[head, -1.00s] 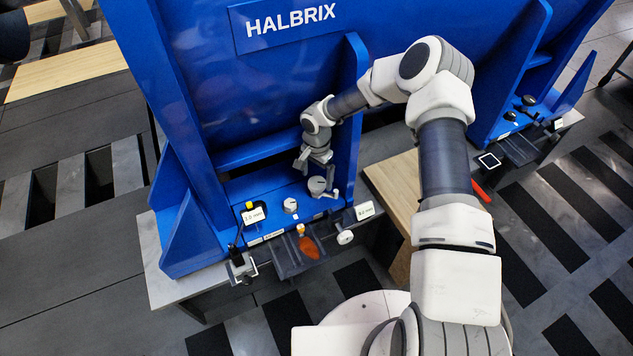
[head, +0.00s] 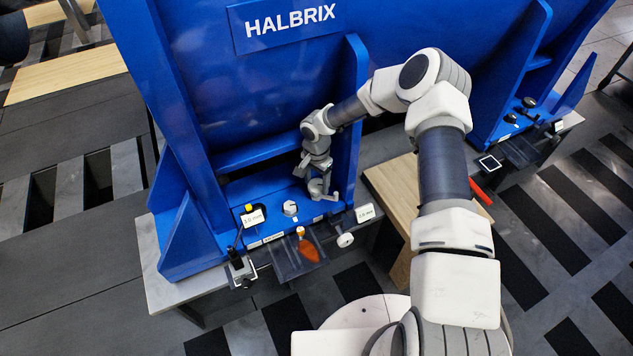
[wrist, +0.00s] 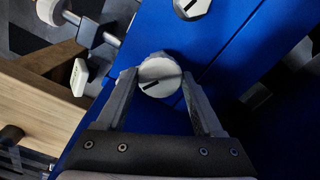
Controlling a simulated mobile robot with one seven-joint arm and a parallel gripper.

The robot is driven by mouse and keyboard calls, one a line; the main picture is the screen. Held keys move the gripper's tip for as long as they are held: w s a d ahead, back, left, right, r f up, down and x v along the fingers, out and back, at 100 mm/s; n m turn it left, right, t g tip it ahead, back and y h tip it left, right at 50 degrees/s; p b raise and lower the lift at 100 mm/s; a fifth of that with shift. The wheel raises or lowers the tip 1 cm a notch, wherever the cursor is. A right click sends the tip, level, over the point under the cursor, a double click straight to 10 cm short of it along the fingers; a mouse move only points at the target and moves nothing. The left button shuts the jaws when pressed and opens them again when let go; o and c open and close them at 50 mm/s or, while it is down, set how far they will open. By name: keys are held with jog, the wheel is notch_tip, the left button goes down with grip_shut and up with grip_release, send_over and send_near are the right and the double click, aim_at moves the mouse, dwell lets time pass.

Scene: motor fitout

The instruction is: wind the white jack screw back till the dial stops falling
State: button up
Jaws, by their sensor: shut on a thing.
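My gripper (wrist: 163,88) is shut on a pale round screw head (wrist: 160,77) with a dark mark across its top, on the blue machine foot. In the head view my gripper (head: 318,190) is down at the right end of the foot and covers most of that head. The white jack screw (head: 345,240) is apart from it, lying level with a white round knob at the front right of the foot. In the wrist view its knob (wrist: 48,10) is at the upper left. A small white dial readout (head: 364,212) stands beside it; its figures are too small to read surely.
A second pale marked head (head: 290,208) is to the left on the foot. A second readout (head: 253,217) and a black-knobbed screw (head: 238,262) are further left. A dark tray (head: 292,265) holds an orange tool (head: 308,250). The blue upright rib (head: 352,120) stands close behind the wrist.

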jog(key=shift+n, duration=0.4)
jog(key=n, duration=0.2)
jog(key=shift+n, duration=0.4)
jog(key=n, duration=0.4)
jog(key=shift+n, duration=0.3)
jog(key=n, duration=0.3)
jog(key=shift+d+n, duration=0.1)
jog(key=shift+n, duration=2.1)
jog(key=shift+r, duration=0.1)
jog(key=o, duration=1.4)
